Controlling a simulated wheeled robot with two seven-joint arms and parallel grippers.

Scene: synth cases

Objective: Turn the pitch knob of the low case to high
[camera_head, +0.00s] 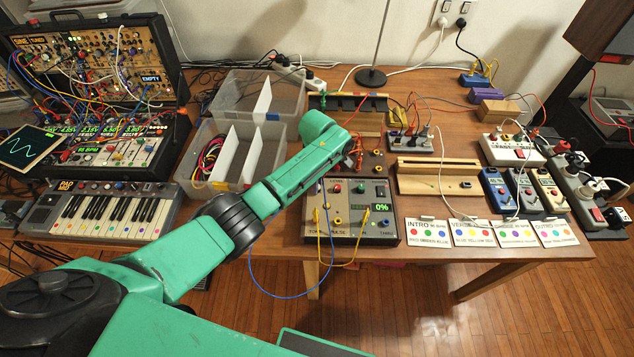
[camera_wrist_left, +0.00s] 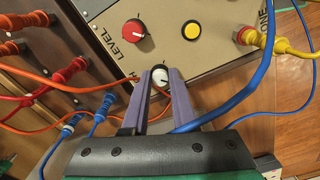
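The low case (camera_head: 391,240) stands near the table's front edge, its grey panels carrying knobs, jacks and a green display reading 0%. My left arm reaches over it, hiding part of it; the left fingertips are hard to make out there. In the left wrist view, my left gripper (camera_wrist_left: 160,78) has its two purple fingers on either side of a small white knob (camera_wrist_left: 160,74) with a dark mark. Part of a label ending in "H" shows beside it. I cannot tell whether the fingers press on the knob. A red LEVEL knob (camera_wrist_left: 133,30) sits close by. My right gripper is not in view.
Orange, red and blue cables plug in left of the fingers; a yellow plug (camera_wrist_left: 248,36) is at the right. A blue cable (camera_head: 262,285) hangs before the table. A keyboard (camera_head: 75,233), clear bins (camera_head: 240,172), pedals (camera_head: 525,190) and cards (camera_head: 428,232) stand around.

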